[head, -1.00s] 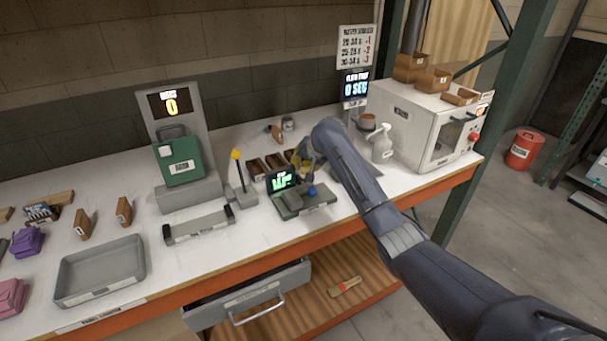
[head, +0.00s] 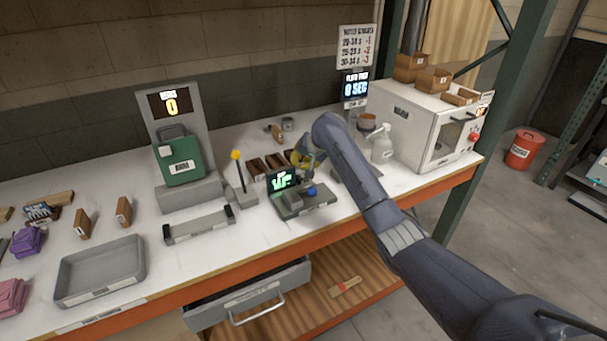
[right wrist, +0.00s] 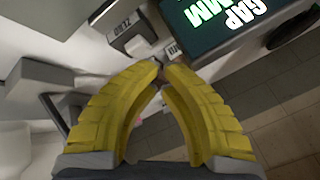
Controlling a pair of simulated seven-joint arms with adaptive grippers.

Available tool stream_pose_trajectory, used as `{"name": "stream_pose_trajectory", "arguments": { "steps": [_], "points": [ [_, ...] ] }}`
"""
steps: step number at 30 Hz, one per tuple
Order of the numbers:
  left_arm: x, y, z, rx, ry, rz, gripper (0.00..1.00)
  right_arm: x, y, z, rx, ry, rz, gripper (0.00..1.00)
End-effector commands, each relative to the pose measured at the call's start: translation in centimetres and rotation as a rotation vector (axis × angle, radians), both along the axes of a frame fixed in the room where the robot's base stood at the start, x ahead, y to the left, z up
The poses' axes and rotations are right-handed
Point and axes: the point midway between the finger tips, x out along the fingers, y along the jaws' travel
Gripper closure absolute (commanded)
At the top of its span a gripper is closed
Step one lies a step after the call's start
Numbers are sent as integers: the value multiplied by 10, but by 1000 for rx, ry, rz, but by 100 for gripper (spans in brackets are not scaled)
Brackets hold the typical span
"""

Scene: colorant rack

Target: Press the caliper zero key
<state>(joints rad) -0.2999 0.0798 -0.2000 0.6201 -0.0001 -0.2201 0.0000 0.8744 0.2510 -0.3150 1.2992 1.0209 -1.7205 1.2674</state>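The caliper station (head: 306,203) is a dark green base on the bench with a black screen showing green text (head: 281,181) and a blue knob (head: 311,190). In the right wrist view its screen (right wrist: 225,18) shows "GAP" and "MM". A grey block (right wrist: 131,36) beside the screen has a small upside-down label that looks like "ZERO". My right gripper (right wrist: 162,65) has yellow fingers with their tips together and nothing seen between them. The tips appear just below that block in the picture; contact cannot be told. My left gripper is not seen.
Brown blocks (head: 257,168) in a holder and a yellow-topped post (head: 236,156) stand left of the caliper. A spray bottle (head: 382,150) and a white oven-like box (head: 425,125) stand to the right. A grey tray (head: 100,271) is at the left front. A drawer (head: 247,295) is open below.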

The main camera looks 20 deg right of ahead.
Motion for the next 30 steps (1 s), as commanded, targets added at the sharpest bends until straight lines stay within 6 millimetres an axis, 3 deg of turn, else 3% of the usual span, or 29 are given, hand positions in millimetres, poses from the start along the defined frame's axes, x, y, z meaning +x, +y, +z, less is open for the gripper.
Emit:
{"name": "stream_pose_trajectory", "arguments": {
  "steps": [13,30],
  "points": [
    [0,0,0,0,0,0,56,0,0,5,-1,-1,0,100],
    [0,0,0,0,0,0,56,0,0,47,0,-1,0,100]
  ]
}}
